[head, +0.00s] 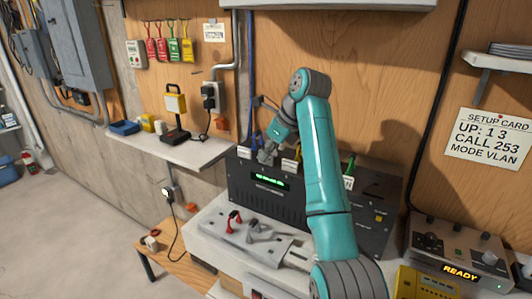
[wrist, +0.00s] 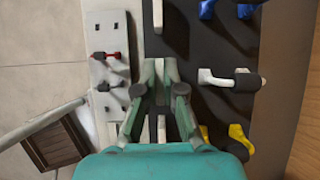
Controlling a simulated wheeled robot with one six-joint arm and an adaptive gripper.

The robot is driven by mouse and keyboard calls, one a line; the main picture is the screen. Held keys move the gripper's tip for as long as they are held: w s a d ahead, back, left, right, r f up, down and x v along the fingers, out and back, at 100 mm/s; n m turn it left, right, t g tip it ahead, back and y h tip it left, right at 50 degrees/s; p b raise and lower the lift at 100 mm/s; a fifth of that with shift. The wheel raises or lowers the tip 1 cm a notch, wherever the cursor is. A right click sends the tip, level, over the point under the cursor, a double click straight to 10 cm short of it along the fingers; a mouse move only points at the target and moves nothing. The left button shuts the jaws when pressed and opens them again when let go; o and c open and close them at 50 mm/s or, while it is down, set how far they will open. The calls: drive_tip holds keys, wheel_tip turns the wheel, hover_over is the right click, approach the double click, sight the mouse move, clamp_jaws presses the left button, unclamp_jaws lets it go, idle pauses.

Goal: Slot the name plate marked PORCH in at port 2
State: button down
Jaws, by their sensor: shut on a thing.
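My gripper (head: 266,155) is at the upper left of the black panel box (head: 240,185), in front of its back edge. The black box also shows in the wrist view (wrist: 190,55). Its green display (head: 270,180) is lit but too small to read. The port numbers cannot be read.
Blue, white and yellow (wrist: 238,135) handles stand on the box, close to my gripper. A pale plate with red and black levers (head: 240,232) lies before the box. A setup card (head: 488,137) reads "UP: 1 3, CALL 253, MODE VLAN". A console display (head: 461,273) reads READY.

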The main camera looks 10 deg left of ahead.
drive_tip(key=shift+f, duration=0.15)
idle(0.5)
drive_tip(key=c, duration=0.8)
unclamp_jaws()
drive_tip(key=shift+r, duration=3.75)
drive_tip(key=shift+a, duration=0.1)
